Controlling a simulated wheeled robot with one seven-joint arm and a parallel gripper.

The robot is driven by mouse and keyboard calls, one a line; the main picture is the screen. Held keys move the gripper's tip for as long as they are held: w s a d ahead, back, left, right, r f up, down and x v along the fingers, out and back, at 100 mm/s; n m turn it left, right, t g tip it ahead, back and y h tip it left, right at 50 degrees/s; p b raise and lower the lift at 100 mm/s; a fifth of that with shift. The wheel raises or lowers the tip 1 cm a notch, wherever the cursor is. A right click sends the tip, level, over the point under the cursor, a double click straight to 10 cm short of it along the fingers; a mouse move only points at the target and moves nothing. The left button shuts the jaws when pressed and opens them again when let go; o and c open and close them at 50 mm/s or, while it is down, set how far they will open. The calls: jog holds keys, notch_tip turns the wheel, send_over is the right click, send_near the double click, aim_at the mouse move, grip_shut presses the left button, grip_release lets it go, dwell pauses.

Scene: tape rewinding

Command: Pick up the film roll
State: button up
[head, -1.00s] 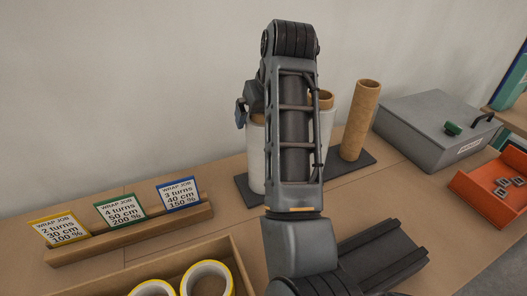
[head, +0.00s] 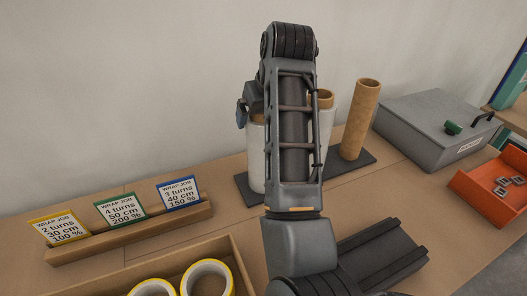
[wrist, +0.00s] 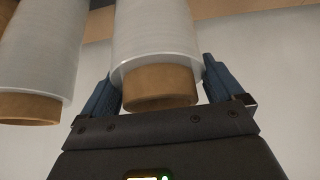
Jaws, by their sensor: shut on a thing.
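Two film rolls, clear-grey film on brown cardboard cores, stand upright on a dark base plate (head: 247,190) in the head view, partly hidden behind my arm. My gripper is shut on the left film roll (head: 257,165); one blue finger (head: 241,113) shows at that roll's upper left side. In the wrist view my gripper (wrist: 162,88) has a finger on each side of this roll (wrist: 155,35), near its bare core end. The other film roll (wrist: 40,50) is beside it at the left there, and right of it in the head view (head: 326,122).
A bare cardboard tube (head: 361,120) stands right of the rolls. A grey lidded box (head: 425,125) and an orange tray (head: 480,190) are at the right. A dark grooved block (head: 375,260), a tape box (head: 243,265) and a card rack (head: 135,238) are nearer.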

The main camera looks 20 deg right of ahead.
jog(key=shift+r, duration=0.1)
jog(key=c, duration=0.4)
jog(key=shift+c, duration=0.2)
jog(key=shift+r, duration=0.15)
